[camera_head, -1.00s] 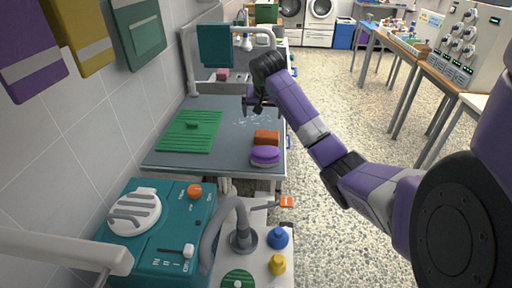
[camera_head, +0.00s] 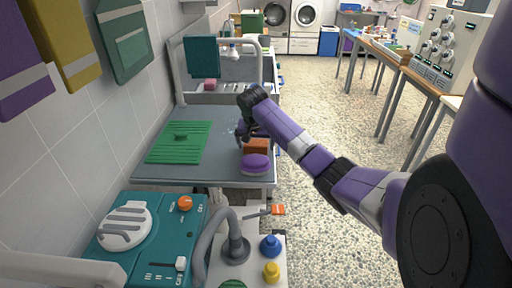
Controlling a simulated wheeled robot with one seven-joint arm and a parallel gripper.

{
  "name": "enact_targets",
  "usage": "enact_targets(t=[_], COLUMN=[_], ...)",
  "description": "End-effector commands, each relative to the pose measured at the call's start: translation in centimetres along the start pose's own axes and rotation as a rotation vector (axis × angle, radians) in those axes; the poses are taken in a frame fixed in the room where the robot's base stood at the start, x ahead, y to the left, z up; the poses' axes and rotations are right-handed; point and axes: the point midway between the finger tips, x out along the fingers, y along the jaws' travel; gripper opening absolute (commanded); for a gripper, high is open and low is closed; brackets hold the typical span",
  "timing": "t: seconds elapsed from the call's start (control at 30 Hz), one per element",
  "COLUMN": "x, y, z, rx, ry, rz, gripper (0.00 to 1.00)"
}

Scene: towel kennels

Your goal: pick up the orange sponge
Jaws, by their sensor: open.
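The orange sponge (camera_head: 256,146) is a brownish-orange block lying on the grey table (camera_head: 222,172), near its right edge. A purple oval thing (camera_head: 256,165) lies right in front of it, touching or nearly so. My gripper (camera_head: 243,135) is low over the table, just behind and left of the sponge. It is open and holds nothing that I can see. Its fingertips are small and dark here, and my wrist partly hides the space behind the sponge.
A green ribbed mat (camera_head: 180,142) lies on the table's left half. A teal machine (camera_head: 150,240) and a white stand with a grey hose (camera_head: 222,225) are nearer. A sink basin (camera_head: 225,92) is behind. Benches (camera_head: 400,62) stand right, across open floor.

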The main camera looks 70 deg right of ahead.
Motion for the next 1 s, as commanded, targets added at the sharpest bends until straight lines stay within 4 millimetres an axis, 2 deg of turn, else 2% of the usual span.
enact_targets(t=[0.2,0.47,0.77,1.0], x=[0.1,0.0,-0.2,-2.2], y=[0.0,0.0,0.0,0.0], z=[0.0,0.0,-0.1,-1.1], rx=[0.0,0.0,0.0,0.001], ry=[0.0,0.001,0.001,0.003], rz=[0.0,0.0,0.0,-0.001], gripper=[0.98,0.47,0.47,0.47])
